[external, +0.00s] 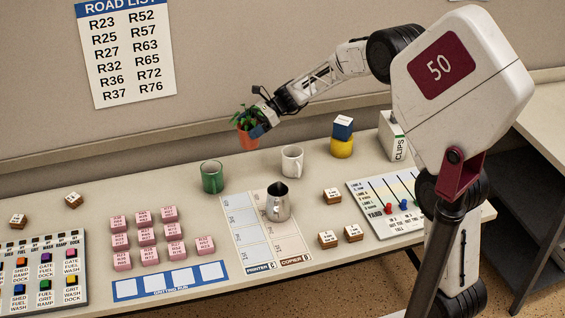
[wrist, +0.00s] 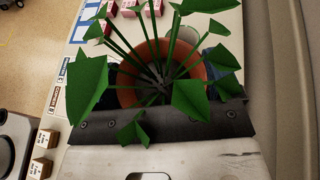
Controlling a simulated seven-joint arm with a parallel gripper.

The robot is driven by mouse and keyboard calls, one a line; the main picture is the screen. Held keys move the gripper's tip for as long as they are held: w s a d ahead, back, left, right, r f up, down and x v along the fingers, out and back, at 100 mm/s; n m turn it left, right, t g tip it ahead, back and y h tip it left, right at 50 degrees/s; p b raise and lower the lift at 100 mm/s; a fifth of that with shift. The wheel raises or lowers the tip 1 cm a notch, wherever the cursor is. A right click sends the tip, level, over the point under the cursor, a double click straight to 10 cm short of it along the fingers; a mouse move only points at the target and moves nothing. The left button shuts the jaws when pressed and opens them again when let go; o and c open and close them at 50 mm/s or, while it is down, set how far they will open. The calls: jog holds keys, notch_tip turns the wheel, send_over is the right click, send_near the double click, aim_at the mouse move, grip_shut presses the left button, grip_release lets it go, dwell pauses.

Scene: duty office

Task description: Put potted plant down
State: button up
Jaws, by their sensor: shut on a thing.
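The potted plant (external: 246,137), green leaves in a terracotta pot, is held by my gripper (external: 262,131) toward the back of the table. In the external view it appears above the tabletop near the back wall; whether its base touches anything is hard to tell. In the wrist view the pot's orange rim (wrist: 127,92) and the leaves fill the middle, with my gripper's dark edge below them. The leaves hide most of the fingers. The gripper is shut on the pot.
Pink blocks (external: 144,239) lie front left. The back left tabletop is clear.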

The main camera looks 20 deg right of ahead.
jog(key=s+d+f+n+g, duration=0.1)
jog(key=s+d+n+g, duration=0.15)
jog(key=s, duration=4.35)
notch_tip(320, 180, down, 10)
jog(key=shift+w+m+h, duration=0.3)
jog(key=shift+m, duration=0.05)
jog(key=shift+w+a, duration=0.1)
jog(key=w+a+f, duration=0.1)
jog(key=w+a, duration=0.9)
jog(key=w, duration=0.1)
jog(key=shift+f, duration=0.2)
jog(key=shift+w+a+t, duration=0.1)
jog(key=shift+t, duration=0.15)
jog(key=shift+w+a+f, duration=0.1)
jog(key=shift+f, duration=0.8)
jog(key=shift+w+a+f, duration=0.1)
jog(key=shift+f, duration=0.8)
